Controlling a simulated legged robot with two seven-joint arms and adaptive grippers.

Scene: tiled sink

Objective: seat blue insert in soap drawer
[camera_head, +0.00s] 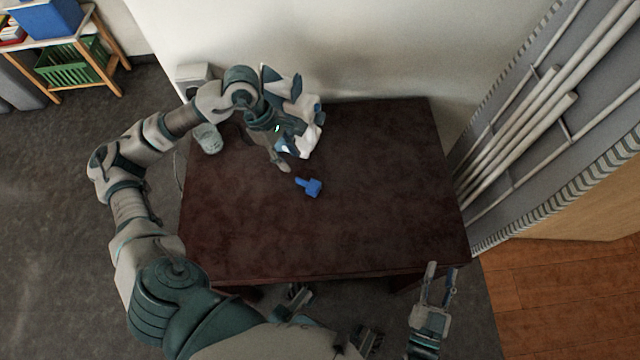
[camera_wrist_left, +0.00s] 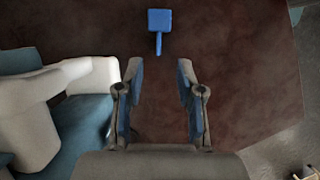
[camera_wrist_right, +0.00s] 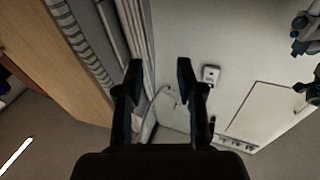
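The blue insert (camera_head: 310,187) lies on the dark table, a block with a narrower stem pointing left. In the left wrist view the insert (camera_wrist_left: 159,20) is beyond my left fingertips, with its stem towards them. My left gripper (camera_head: 288,157) is open and empty, apart from the insert. A white and teal object (camera_head: 306,138) stands beside the gripper, partly hidden by my arm; it also shows in the left wrist view (camera_wrist_left: 92,75). I cannot tell whether it is the soap drawer. My right gripper (camera_head: 441,270) is open and empty, off the table's front right corner.
The dark table (camera_head: 390,190) is clear to the right and front. A pale greenish cup-like item (camera_head: 208,138) and a light box (camera_head: 193,76) are at the back left. A wall is behind, and a grey panel with white pipes (camera_head: 530,120) is at the right.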

